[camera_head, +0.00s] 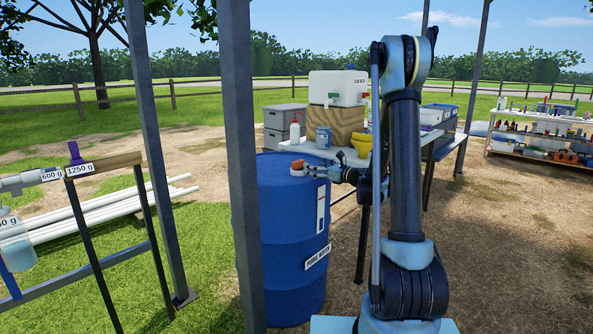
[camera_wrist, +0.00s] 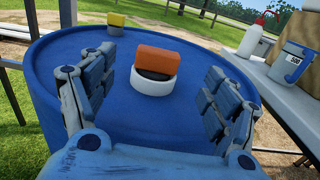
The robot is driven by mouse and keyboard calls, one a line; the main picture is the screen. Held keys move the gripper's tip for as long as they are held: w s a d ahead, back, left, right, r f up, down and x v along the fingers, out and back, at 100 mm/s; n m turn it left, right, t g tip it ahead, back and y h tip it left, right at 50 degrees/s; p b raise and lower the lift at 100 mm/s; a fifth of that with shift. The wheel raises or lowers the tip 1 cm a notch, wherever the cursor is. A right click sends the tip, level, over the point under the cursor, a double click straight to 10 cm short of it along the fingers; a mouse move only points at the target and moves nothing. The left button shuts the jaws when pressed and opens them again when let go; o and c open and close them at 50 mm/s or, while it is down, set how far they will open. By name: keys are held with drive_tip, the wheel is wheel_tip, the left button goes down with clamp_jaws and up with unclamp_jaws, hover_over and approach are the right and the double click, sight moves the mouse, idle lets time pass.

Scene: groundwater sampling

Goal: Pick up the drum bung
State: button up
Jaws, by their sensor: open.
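The blue drum (camera_head: 280,235) stands upright with a white label on its side. On its top, an orange block-shaped piece (camera_wrist: 157,60) sits over a dark band and a round white base (camera_wrist: 152,86). This looks like the drum bung, though I cannot tell which parts belong to it. The orange piece also shows in the head view (camera_head: 297,163). My gripper (camera_wrist: 160,68) is open and empty above the drum top. Its fingers are apart on the left and right of the orange piece, with clear gaps, and appear nearer the camera than it.
A yellow-topped block (camera_wrist: 116,20) is at the drum's far edge. A table (camera_head: 430,143) behind the drum holds a white tank (camera_head: 338,86), a red-capped bottle (camera_head: 295,132) and a grey-blue pail (camera_head: 323,137). A metal post (camera_head: 240,150) stands beside the drum.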

sight(301, 162)
drive_tip(key=x, duration=1)
drive_tip(key=shift+f, duration=0.2)
drive_tip(key=shift+c, duration=0.2)
drive_tip(key=shift+d, duration=0.1)
drive_tip(key=c, duration=1.1)
